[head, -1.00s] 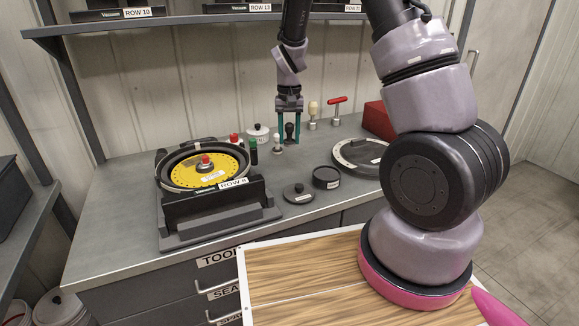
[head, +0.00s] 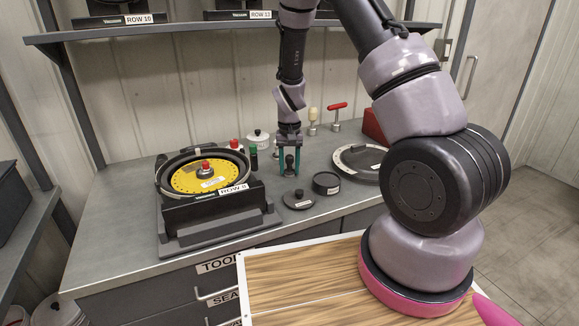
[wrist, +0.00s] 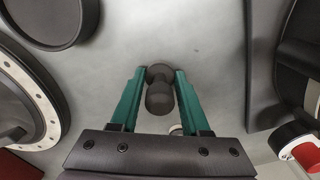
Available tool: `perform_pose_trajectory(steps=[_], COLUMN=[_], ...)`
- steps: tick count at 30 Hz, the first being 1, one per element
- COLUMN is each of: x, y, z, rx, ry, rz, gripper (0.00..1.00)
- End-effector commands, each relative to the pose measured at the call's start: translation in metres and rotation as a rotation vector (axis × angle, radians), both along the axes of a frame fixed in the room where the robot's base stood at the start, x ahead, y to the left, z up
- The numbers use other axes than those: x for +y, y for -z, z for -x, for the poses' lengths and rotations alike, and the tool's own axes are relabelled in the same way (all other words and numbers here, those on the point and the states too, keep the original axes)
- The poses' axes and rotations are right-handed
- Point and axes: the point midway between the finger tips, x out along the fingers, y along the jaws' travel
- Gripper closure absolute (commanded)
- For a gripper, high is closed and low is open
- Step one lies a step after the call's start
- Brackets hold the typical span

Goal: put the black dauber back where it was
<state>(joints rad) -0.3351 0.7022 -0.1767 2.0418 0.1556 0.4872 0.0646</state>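The black dauber (head: 289,164) is upright between the teal fingers of my gripper (head: 289,168), low over the grey bench. In the wrist view, the dauber (wrist: 159,98) shows a rounded dark body and head between both fingertips (wrist: 160,80), which appear to touch its sides. My gripper is shut on it. I cannot tell whether the dauber's lower end touches the bench. The black knobbed lid (head: 298,200) lies just in front of the gripper.
The seed meter (head: 190,215) with a yellow disc stands left. A black cup (head: 326,183) and a ring-shaped disc (head: 362,160) lie right. Behind are a white pot (head: 259,139), a green-topped bottle (head: 253,156), a wooden-handled tool (head: 313,120) and a red-handled tool (head: 337,112).

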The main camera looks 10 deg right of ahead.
Motion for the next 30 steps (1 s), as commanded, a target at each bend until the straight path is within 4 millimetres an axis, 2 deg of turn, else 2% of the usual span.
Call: perform_pose_trajectory(steps=[1,2,3,14,17,24,30], x=[0.000,0.000,0.000,0.000,0.001,0.001,0.001], y=[0.000,0.000,0.000,-0.004,-0.017,-0.068,-0.104], z=[0.000,0.000,0.000,0.000,-0.001,-0.001,-0.001], rx=[0.000,0.000,0.000,-0.001,-0.003,-0.006,-0.003], ry=[0.000,0.000,0.000,0.000,0.000,0.000,0.000], rz=[0.000,0.000,0.000,-0.001,-0.001,-0.002,-0.001], gripper=[0.39,0.27,0.24,0.24,0.24,0.24,0.24])
